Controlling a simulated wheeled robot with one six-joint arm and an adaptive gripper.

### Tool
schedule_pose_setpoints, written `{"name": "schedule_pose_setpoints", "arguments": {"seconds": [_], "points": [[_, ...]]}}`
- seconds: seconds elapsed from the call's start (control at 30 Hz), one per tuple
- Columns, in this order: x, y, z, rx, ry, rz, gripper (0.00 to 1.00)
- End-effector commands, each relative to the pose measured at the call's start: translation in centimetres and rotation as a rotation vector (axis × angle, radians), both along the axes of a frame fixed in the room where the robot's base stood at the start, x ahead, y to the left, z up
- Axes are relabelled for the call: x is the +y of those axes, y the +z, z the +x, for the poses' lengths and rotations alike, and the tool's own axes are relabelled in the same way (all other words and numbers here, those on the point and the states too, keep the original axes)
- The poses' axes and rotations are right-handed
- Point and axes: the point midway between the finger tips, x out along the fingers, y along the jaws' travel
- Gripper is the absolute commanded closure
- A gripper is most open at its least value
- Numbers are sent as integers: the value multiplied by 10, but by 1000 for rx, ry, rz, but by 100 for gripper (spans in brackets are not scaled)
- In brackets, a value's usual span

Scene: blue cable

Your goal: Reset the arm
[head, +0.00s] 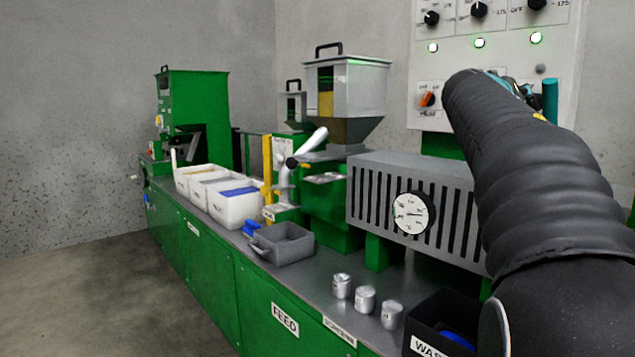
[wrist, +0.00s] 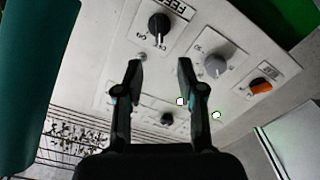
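My gripper (wrist: 159,68) is open in the wrist view, with its two dark fingers apart and nothing between them. It faces the white control panel (wrist: 215,95), which has black and grey knobs, an orange switch (wrist: 261,86) and small lit lamps; I cannot tell the exact gap to the panel. In the head view my arm, in a black ribbed sleeve, reaches up on the right toward the panel (head: 400,95). It hides most of my gripper there; only small dark and teal parts show near the panel.
Below the panel stands a slotted grey box (head: 365,190) with a round dial. Several metal cups (head: 365,299), a black waste bin (head: 424,318) holding something blue, a grey tray (head: 293,251) and white bins (head: 236,212) stand on the bench. Hoppers rise behind. The floor at left is clear.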

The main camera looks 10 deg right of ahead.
Motion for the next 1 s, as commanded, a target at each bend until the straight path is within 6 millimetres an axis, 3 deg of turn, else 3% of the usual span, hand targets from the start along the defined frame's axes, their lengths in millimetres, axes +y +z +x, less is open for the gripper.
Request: {"name": "schedule_pose_setpoints", "arguments": {"seconds": [0.17,0.47,0.8,1.0], "points": [[29,-26,-5,32,45,75,61],[154,-158,-50,212,240,396,61],[288,-312,-141,448,468,716,61],[351,-391,-203,575,593,872,61]]}}
